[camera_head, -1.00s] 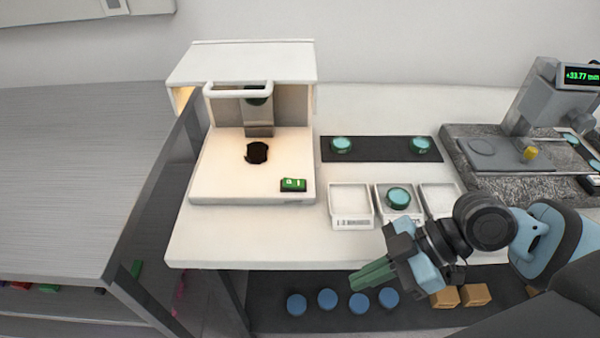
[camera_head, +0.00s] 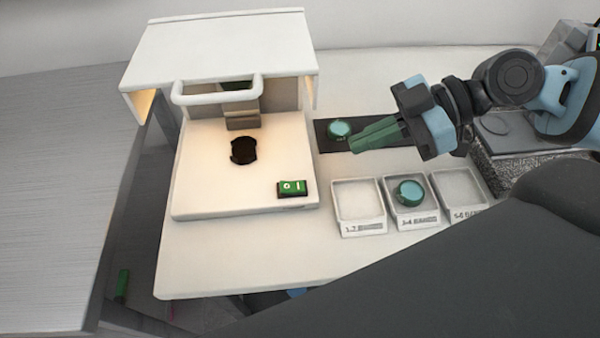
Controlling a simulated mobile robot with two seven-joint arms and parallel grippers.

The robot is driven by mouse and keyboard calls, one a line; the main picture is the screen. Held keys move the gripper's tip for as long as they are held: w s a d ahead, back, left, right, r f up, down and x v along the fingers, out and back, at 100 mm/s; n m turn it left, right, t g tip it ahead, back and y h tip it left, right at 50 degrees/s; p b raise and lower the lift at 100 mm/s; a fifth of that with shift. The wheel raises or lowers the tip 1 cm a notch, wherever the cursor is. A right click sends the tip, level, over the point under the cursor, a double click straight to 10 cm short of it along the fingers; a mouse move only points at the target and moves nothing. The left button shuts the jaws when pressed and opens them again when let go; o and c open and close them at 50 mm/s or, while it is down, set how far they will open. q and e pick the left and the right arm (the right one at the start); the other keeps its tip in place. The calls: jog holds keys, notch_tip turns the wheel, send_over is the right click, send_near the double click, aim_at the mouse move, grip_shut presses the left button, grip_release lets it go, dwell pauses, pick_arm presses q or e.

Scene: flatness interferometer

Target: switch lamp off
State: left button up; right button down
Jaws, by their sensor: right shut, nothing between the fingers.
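The white interferometer housing (camera_head: 225,60) stands on the white table, with a handle bar (camera_head: 217,91) across its front. Warm light shows inside its opening. A green rocker switch (camera_head: 291,188), marked with 0 and 1, sits at the right front corner of its base plate (camera_head: 215,200). My right gripper (camera_head: 358,146) is shut and empty, with its green fingers pointing left. It is above the table, to the right of and farther back than the switch, and apart from it. My left gripper does not show.
A dark mat (camera_head: 328,138) behind my right gripper bears a teal-topped disc (camera_head: 339,131). Three white trays stand right of the base; the middle tray (camera_head: 415,222) holds another disc (camera_head: 409,193). A grey bench (camera_head: 60,190) is at the left. My arm covers the lower right.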

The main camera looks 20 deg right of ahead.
jog(key=shift+a, duration=0.75)
jog(key=p, duration=0.1)
send_over(301, 189)
jog(key=d, duration=0.2)
jog(key=f, duration=0.4)
jog(key=shift+s+a+f, duration=0.2)
jog(key=shift+s+a, duration=0.05)
jog(key=f, duration=0.1)
jog(key=a+f, duration=0.1)
jog(key=f, duration=0.1)
jog(key=shift+w+a+f+p, duration=0.1)
jog(key=shift+w+f+p, duration=0.1)
jog(key=shift+p, duration=0.1)
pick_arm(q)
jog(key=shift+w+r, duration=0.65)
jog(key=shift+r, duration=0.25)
pick_arm(e)
jog(key=shift+a+f, duration=0.15)
jog(key=shift+f, duration=0.4)
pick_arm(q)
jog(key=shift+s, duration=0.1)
pick_arm(e)
jog(key=shift+a+f, duration=0.2)
jog(key=shift+f, duration=0.1)
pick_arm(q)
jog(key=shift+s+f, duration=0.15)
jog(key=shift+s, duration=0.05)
